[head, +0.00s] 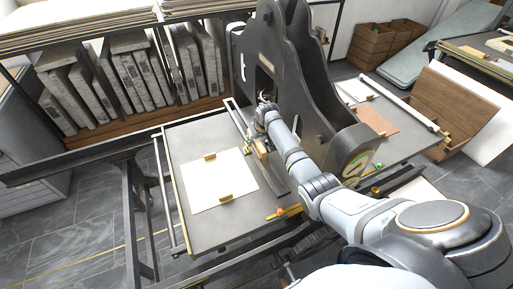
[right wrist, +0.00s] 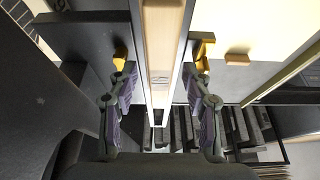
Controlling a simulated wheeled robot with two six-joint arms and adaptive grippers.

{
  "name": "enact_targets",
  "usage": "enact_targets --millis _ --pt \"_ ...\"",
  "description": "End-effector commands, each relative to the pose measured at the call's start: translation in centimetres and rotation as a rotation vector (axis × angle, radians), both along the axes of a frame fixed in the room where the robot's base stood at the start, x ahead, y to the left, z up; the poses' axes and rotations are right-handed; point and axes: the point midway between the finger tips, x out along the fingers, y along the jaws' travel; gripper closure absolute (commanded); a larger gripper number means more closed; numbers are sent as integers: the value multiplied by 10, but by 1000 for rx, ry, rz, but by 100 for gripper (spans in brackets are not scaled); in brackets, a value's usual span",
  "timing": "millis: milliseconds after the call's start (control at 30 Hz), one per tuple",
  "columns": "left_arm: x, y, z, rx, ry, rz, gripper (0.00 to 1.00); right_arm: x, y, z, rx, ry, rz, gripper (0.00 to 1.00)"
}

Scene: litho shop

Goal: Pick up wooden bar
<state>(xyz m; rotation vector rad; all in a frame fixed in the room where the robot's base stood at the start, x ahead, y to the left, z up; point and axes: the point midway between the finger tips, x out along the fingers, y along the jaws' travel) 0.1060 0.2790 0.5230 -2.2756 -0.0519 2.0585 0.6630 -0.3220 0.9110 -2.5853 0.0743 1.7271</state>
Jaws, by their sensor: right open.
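The wooden bar (right wrist: 163,28) is a long, pale strip in the right wrist view, running from the top edge down the middle along a light metal rail (right wrist: 182,70). My left gripper is not in view.
A white sheet (head: 200,186) with two small wooden blocks lies on the grey press bed (head: 178,146). The dark press frame (head: 292,75) stands close beside my right arm. A rack of grey slabs (head: 130,78) is behind; open floor (head: 70,225) lies at left.

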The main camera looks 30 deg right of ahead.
Motion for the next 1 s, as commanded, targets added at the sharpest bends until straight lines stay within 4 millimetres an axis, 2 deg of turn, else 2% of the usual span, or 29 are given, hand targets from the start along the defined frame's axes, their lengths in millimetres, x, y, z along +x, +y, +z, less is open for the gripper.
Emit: enact_targets --millis 400,767,1000 --pt "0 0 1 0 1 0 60 0 0 -3 0 1 0 51" --pt "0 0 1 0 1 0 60 0 0 -3 0 0 0 100" --pt "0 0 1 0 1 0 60 1 0 -1 0 -2 0 100"
